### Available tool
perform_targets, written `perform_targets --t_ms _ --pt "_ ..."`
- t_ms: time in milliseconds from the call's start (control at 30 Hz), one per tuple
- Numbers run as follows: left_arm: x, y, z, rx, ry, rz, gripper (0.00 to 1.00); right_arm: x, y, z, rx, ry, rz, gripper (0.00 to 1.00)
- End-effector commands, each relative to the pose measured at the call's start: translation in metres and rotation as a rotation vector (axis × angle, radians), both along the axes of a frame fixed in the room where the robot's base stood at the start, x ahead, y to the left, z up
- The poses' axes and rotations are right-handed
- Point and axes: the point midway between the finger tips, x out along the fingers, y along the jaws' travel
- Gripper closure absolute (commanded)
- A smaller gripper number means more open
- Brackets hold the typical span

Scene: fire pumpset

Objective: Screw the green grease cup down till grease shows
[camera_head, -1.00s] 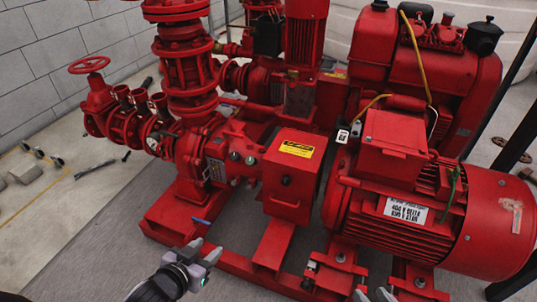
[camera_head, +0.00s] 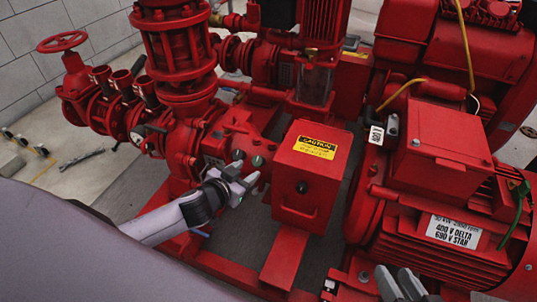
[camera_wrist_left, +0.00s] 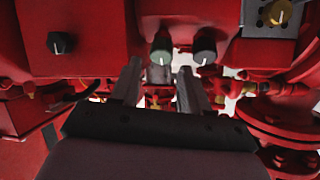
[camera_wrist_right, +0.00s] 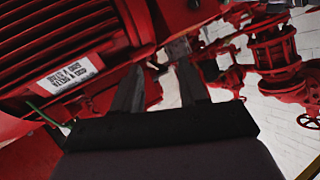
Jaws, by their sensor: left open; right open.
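The green grease cup (camera_head: 257,161) sits on the red pump housing, beside a dark grey cup (camera_head: 238,155). In the left wrist view the green cup (camera_wrist_left: 160,50) is just beyond the fingertips and roughly centred between them, with the grey cup (camera_wrist_left: 205,50) to its right. My left gripper (camera_head: 244,186) is open and empty, just below the cups in the head view. Its fingers show apart in the left wrist view (camera_wrist_left: 158,75). My right gripper (camera_head: 398,274) is open and empty, low in front of the motor. Whether grease shows cannot be seen.
A red box with a yellow caution label (camera_head: 316,148) stands just right of the cups. A black knob (camera_wrist_left: 60,42) and a tan knob (camera_wrist_left: 277,12) show in the left wrist view. The big red motor (camera_head: 460,225) fills the right side. Pipes and valves stand at left.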

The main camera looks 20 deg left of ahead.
Motion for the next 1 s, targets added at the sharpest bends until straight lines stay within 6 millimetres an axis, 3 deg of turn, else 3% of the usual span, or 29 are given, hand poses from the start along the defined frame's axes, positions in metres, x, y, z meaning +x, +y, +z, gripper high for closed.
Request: perform_targets --t_ms 267,700,1000 --pt "0.011 0.002 -0.005 0.004 -0.006 0.002 0.54 0.000 0.004 -0.001 0.021 -0.003 0.009 0.57" --pt "0.058 -0.001 -0.024 0.002 -0.006 0.002 0.54 0.001 0.007 -0.005 0.043 -0.039 0.020 0.57" --pt "0.069 -0.001 -0.027 0.002 -0.005 0.001 0.54 0.001 0.003 -0.004 0.022 -0.065 0.011 0.57"
